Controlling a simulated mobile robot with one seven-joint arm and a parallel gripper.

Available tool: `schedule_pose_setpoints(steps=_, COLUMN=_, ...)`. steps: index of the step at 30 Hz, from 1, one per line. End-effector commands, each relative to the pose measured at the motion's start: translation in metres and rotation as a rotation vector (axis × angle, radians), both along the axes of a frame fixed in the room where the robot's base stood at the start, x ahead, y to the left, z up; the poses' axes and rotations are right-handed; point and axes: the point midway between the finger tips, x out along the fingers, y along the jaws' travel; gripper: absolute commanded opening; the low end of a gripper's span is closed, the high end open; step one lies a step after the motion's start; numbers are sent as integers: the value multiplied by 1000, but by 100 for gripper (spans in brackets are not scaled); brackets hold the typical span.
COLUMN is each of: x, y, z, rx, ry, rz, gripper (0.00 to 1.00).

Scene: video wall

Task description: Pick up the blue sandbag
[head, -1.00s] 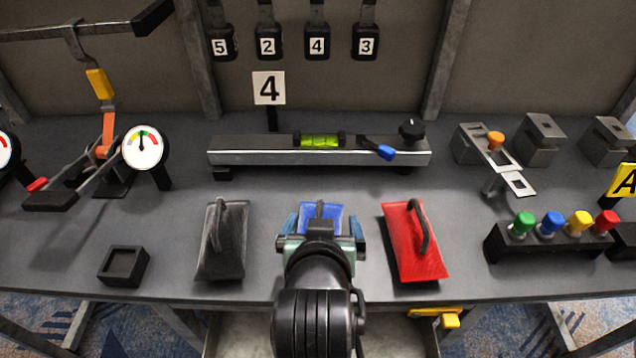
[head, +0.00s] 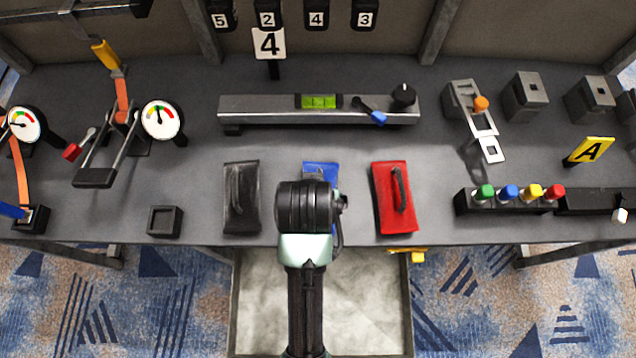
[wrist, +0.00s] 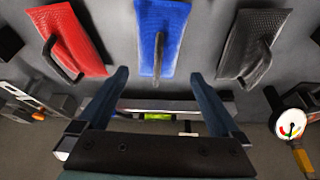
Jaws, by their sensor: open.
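The blue sandbag (head: 321,168) lies on the grey bench between the black sandbag (head: 242,198) and the red sandbag (head: 394,196). My wrist covers its near part in the head view and hides my gripper there. In the wrist view, my gripper (wrist: 158,76) is open and empty. Its two fingers point towards the blue sandbag (wrist: 160,32), which lines up with the gap between them. The bag's dark strap handle runs along its middle. I cannot tell how high the fingertips are above the bench.
A long metal bar with a green level (head: 319,102) lies behind the sandbags. A small black tray (head: 165,220) is at the left front. A rack of coloured knobs (head: 510,203) stands at the right. Dial gauges (head: 161,119) stand at the left. The bench's front edge is close to the sandbags.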

Motion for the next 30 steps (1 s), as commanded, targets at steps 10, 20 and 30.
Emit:
schedule_pose_setpoints(steps=10, x=22, y=-2, z=-52, rx=0, ry=-2, rz=0, gripper=100)
schedule_pose_setpoints(steps=20, x=31, y=-6, z=-83, rx=-1, ry=0, rz=-1, gripper=100)
schedule_pose_setpoints(steps=30, x=41, y=-7, z=-105, rx=0, ry=-4, rz=-1, gripper=100)
